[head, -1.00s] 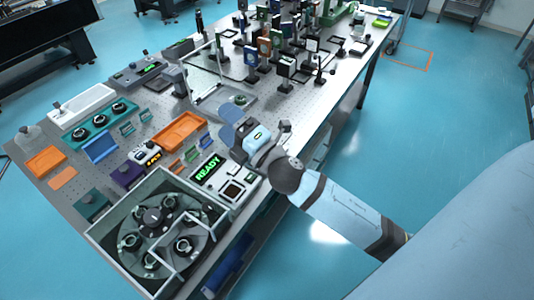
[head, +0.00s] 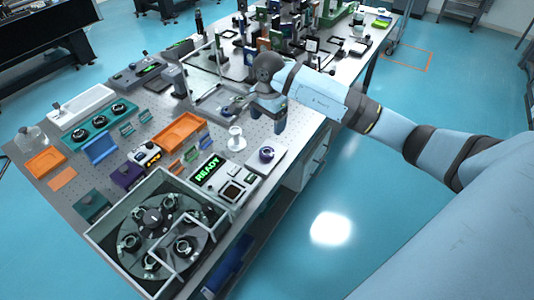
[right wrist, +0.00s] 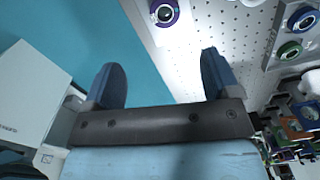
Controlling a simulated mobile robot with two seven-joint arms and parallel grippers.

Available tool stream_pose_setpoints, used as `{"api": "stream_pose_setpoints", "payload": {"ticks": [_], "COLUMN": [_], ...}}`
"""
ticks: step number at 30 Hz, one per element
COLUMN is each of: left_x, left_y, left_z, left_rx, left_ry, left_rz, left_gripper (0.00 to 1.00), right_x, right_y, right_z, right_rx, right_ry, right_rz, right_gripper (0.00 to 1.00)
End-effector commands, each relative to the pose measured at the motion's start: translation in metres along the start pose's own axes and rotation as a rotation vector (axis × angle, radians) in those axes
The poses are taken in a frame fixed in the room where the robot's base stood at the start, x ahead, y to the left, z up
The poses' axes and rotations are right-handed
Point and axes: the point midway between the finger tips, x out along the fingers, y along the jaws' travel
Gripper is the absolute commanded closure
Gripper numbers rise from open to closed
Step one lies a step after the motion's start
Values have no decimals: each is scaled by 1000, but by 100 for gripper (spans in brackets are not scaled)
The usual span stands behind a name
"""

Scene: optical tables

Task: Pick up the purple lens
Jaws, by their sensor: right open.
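The purple lens (head: 266,154), a dark purple ring with a pale centre, sits on a light square plate (head: 262,166) near the table's right edge. In the right wrist view the purple lens (right wrist: 164,12) shows at the top, beyond the fingertips and between their lines. My right gripper (head: 268,116) is open and empty above the table, behind the lens in the head view. Its two blue fingers (right wrist: 162,80) stand wide apart in the right wrist view, with nothing between them. My left gripper is out of view.
A white spool-shaped piece (head: 236,139) stands left of the lens. The READY device (head: 208,169) is in front of it. A blue-purple ring (right wrist: 303,18) and a green ring (right wrist: 290,50) sit on a tray. Crowded optics mounts (head: 292,40) stand behind my gripper.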

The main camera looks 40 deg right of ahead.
Motion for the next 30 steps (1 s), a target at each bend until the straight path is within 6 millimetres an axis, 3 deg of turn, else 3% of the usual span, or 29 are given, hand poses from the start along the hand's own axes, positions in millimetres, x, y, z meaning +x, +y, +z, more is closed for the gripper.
{"api": "stream_pose_setpoints", "payload": {"ticks": [12,20,30], "left_x": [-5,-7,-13], "left_y": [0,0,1], "left_z": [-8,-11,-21], "left_rx": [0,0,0], "left_ry": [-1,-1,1], "left_rz": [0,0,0], "left_gripper": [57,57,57], "right_x": [70,90,133], "right_y": [1,-1,-7], "right_z": [-1,-1,-3], "right_rx": [2,1,1], "right_ry": [5,4,5], "right_rz": [9,8,6], "right_gripper": [18,18,18]}}
